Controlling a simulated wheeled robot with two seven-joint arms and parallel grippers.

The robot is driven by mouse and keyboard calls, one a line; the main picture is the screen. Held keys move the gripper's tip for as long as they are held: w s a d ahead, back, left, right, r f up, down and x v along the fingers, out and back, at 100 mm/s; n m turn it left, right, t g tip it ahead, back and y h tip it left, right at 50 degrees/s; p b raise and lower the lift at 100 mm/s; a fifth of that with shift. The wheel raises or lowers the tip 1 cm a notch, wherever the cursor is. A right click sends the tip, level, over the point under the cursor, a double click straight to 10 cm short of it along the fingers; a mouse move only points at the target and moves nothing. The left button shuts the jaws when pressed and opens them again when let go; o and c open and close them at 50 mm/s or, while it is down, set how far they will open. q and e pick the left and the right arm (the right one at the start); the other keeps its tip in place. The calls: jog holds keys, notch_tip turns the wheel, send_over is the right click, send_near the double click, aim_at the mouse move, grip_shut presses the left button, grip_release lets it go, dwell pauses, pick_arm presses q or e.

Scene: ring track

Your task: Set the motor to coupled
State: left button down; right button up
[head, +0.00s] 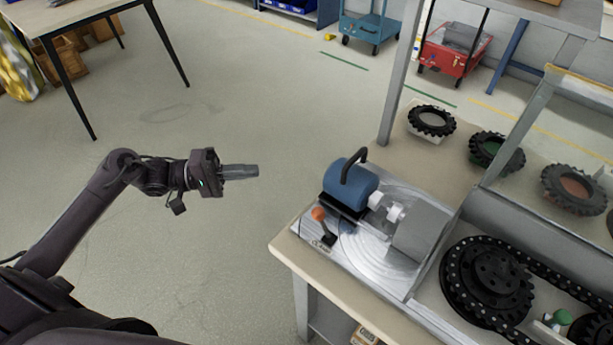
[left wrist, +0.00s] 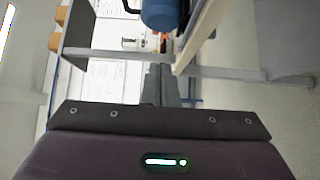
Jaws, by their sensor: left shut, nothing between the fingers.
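The blue motor (head: 350,187) with a black arched handle sits on a metal plate at the left end of the workbench. A white coupling (head: 385,206) is on its right side, towards a grey housing (head: 419,229). An orange-knobbed lever (head: 319,214) stands at the plate's front left. My left gripper (head: 257,171) is shut and empty, in the air left of the bench and apart from the motor. My right gripper is not in view.
The bench (head: 290,247) also carries a black chain on a sprocket (head: 486,281) and several toothed black rings (head: 432,121). A grey upright post (head: 403,75) rises behind the motor. Open floor lies around my left arm; a table (head: 75,12) stands far left.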

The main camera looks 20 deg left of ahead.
pick_arm(q)
jog(key=s+d+p+x, duration=0.1)
jog(key=s+p+x, duration=0.1)
jog(key=x, duration=1)
jog(key=shift+d, duration=0.45)
jog(key=shift+f, duration=0.1)
jog(key=shift+s, duration=0.1)
